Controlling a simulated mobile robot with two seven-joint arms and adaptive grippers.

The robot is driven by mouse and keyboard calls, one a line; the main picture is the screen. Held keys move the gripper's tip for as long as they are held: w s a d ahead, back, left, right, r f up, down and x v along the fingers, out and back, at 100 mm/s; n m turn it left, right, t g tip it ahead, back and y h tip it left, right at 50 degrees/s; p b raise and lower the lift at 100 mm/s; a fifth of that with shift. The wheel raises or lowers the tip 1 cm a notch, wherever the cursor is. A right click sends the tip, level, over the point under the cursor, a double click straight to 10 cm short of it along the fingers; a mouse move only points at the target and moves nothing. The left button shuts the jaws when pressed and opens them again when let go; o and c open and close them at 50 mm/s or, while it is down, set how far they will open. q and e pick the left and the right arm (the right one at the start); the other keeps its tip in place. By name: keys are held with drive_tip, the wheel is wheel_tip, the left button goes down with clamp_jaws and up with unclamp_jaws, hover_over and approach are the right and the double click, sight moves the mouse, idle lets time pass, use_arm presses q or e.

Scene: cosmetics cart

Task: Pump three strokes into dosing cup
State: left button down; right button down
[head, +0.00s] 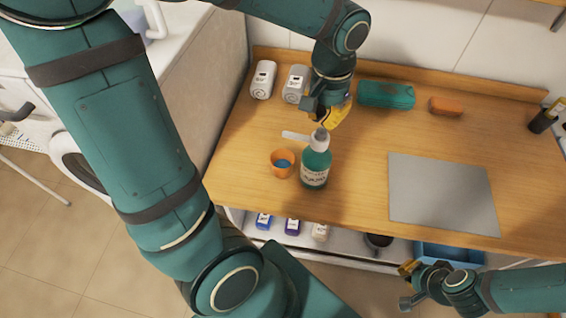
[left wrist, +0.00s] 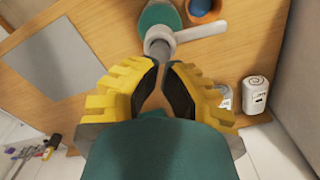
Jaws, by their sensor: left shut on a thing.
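The green pump bottle (head: 316,168) stands upright on the wooden cart top, with a pale label and a grey-white pump head (head: 320,138). Its nozzle (head: 296,135) points left. The orange dosing cup (head: 282,170) stands just left of the bottle, near the nozzle's end, with blue inside. My left gripper (head: 329,116) is at the top of the pump. In the left wrist view its yellow fingers (left wrist: 160,72) close together at the pump head (left wrist: 158,45); the contact is partly hidden. My right gripper (head: 405,285) is low at the front right, away from the bottle; its jaw opening is unclear.
A teal pouch (head: 386,95) and an orange block (head: 446,107) lie at the back. A grey mat (head: 443,195) covers the right. Small bottles (head: 292,227) and a blue tray (head: 455,257) are on the shelf below.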

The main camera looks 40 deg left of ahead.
use_arm(q)
drive_tip(key=shift+r, duration=0.1)
wheel_tip(320, 180, up, 6)
drive_tip(key=p, duration=0.5)
idle(0.4)
drive_tip(key=shift+s, duration=0.1)
idle(0.4)
